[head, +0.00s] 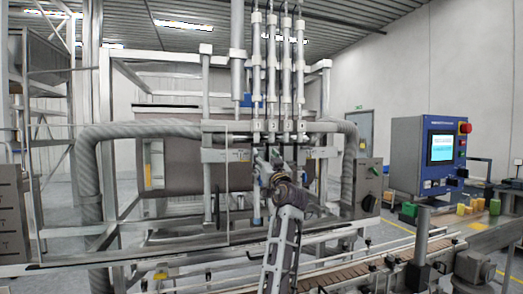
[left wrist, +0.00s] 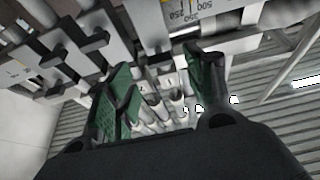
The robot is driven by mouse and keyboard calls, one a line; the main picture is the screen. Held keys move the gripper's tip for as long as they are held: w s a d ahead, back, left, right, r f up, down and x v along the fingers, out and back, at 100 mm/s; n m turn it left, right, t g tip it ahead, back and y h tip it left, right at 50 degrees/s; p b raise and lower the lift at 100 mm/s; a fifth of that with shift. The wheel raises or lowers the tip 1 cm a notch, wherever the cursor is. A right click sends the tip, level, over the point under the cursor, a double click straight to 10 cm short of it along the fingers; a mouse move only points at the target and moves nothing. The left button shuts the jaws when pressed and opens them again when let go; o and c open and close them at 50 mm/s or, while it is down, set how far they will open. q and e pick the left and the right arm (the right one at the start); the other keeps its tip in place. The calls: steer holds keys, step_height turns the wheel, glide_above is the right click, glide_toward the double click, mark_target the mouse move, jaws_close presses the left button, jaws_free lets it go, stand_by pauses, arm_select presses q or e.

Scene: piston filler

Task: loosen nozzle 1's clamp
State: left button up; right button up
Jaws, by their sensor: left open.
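Several nozzles hang side by side at the filler's middle; number plates (head: 272,126) sit on them. The leftmost plate seems to read 1 (head: 257,126). My left gripper (head: 264,163) is raised in front of the lower nozzle bar, just below the plates, and hides part of it. In the left wrist view its green-padded fingers (left wrist: 160,85) are apart with nothing visibly held; pale nozzle tubes (left wrist: 165,100) show beyond and between them. Dark cross-shaped handles (left wrist: 92,43) show left of the fingers. I cannot tell which one is nozzle 1's clamp. My right gripper is not in view.
A scale plate (left wrist: 185,12) lies close above the fingers in the left wrist view. Thick grey hoses (head: 88,165) flank the filler frame. A conveyor (head: 370,273) runs in front. A blue control panel (head: 422,155) stands right, with coloured containers (head: 478,205) beyond it.

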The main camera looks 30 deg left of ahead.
mark_target(260, 149)
arm_select(q)
steer(key=shift+p+x, duration=0.65)
steer(key=shift+x, duration=1.95)
steer(key=c, duration=1)
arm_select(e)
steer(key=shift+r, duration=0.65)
arm_select(q)
steer(key=shift+b, duration=0.3)
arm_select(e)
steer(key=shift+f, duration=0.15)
